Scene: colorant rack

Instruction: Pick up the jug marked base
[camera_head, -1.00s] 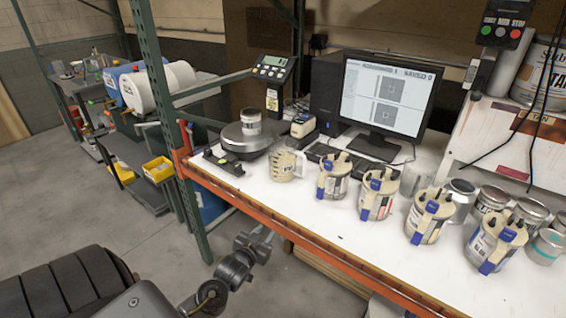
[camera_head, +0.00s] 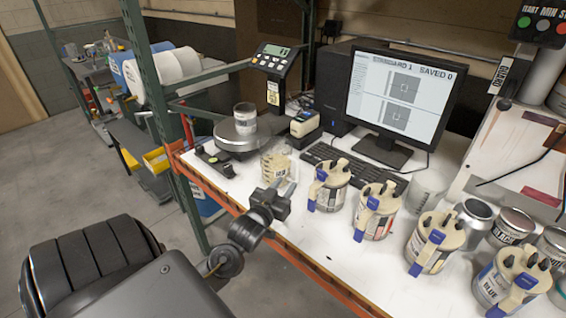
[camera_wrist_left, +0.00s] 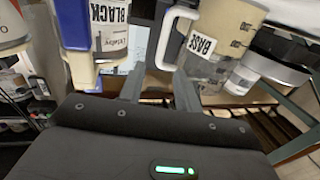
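The jug marked base (camera_head: 273,165) is a cream measuring jug standing on the white bench top, partly behind my left gripper (camera_head: 283,185). In the left wrist view the jug (camera_wrist_left: 236,28) shows its BASE label at upper right, with its pale handle (camera_wrist_left: 172,38) towards the fingers. My left gripper (camera_wrist_left: 160,80) is open, fingers apart and empty, with the handle just ahead of the gap between them. I cannot tell whether the fingers touch the handle. My right gripper is in neither view.
Several cream canisters with blue clips, the nearest one (camera_head: 329,186) just right of the jug, line the bench. A scale (camera_head: 236,138) holding a clear cup (camera_head: 245,118) stands behind. A keyboard (camera_head: 352,166) and monitor (camera_head: 405,98) are beyond. An orange beam (camera_head: 222,198) edges the bench.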

